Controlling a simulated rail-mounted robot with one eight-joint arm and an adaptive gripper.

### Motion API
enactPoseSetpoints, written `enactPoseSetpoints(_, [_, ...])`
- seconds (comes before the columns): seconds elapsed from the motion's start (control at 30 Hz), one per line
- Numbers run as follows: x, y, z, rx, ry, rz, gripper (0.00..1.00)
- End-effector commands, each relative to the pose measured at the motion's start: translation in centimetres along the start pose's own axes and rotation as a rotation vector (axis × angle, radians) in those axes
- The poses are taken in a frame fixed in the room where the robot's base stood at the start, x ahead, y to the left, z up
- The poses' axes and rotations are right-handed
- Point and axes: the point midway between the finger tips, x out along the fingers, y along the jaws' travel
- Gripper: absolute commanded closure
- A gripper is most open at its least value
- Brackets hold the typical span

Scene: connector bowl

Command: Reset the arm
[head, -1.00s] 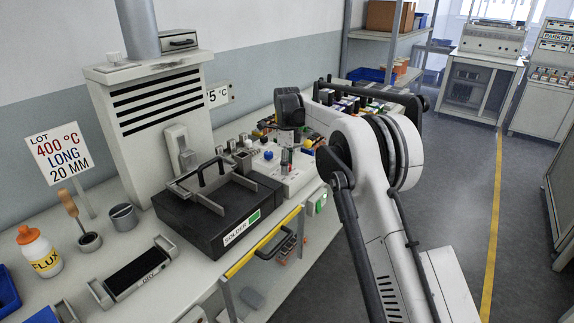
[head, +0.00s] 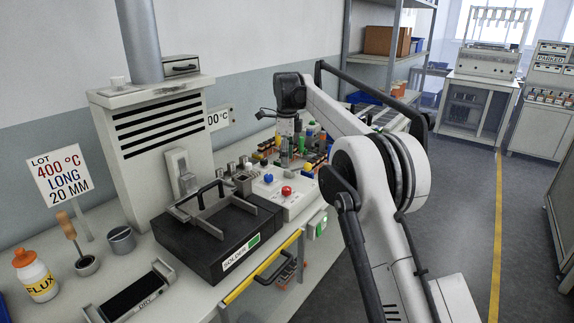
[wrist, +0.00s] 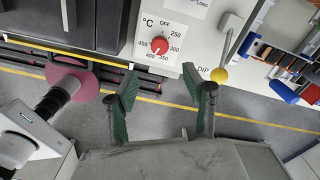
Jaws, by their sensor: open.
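My gripper (wrist: 163,103) is open and empty in the wrist view, its two green-padded fingers spread apart over the floor beyond the bench edge. In the head view my arm reaches over the bench, with its wrist above the crowded area behind the control box; the fingers are too small to tell there. The control box (head: 296,206) has a red knob (head: 286,190) and a blue knob (head: 269,178). In the wrist view the red dial (wrist: 159,46) sits among temperature marks, and a yellow ball-ended lever (wrist: 218,75) is near the right finger, apparently apart from it.
The black solder pot (head: 215,240) stands on the bench beside the control box. A flux bottle (head: 36,277), a DRY tray (head: 140,293) and a lot sign (head: 60,174) are at the left. Shelves (head: 388,60) stand behind. The aisle floor at right is clear.

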Motion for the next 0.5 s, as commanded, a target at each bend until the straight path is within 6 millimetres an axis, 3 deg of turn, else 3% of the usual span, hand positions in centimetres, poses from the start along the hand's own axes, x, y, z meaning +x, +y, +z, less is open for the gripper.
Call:
enactPoseSetpoints(0.33, [-0.2,0.0,-0.1,-0.003,-0.001,-0.001,0.54])
enactPoseSetpoints(0.5, [-2.0,0.7,-1.4,-0.056,-0.008,-0.019,0.54])
